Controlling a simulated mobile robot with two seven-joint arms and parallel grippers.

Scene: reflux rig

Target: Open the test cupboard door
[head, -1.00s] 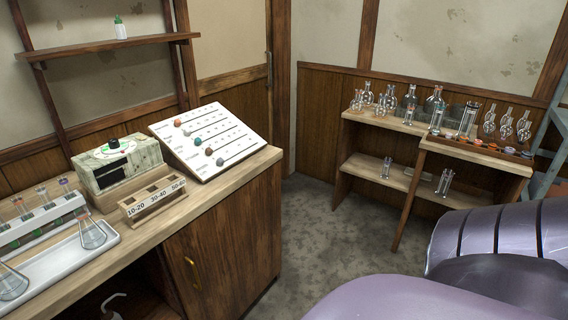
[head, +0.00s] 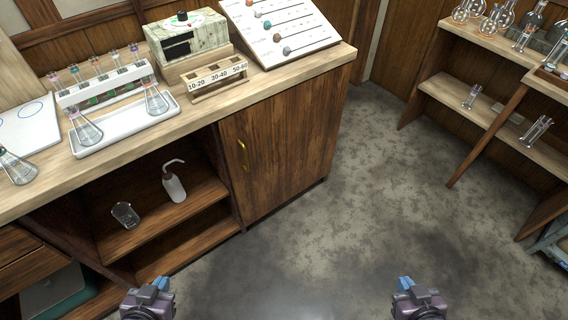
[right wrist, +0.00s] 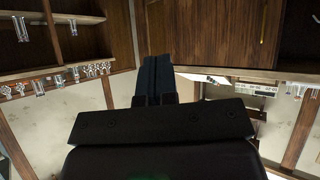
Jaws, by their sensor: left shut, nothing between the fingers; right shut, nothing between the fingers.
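The test cupboard door (head: 285,150) is a dark brown wooden panel under the right part of the workbench. It looks shut. A brass handle (head: 242,154) stands upright near its left edge. The door also shows upside down at the top of the right wrist view (right wrist: 215,32), with the handle (right wrist: 264,26) near its right side. My left gripper (head: 155,282) is shut and empty at the bottom of the head view, below and left of the door. My right gripper (head: 405,282) is shut and empty at the bottom right, over the floor. Both are well apart from the door.
Left of the door are open shelves with a wash bottle (head: 174,182) and a glass beaker (head: 125,214). The workbench top (head: 215,105) holds flasks, a tube rack and a meter. A glassware shelf (head: 480,105) stands at the right. The floor (head: 350,200) before the door is clear.

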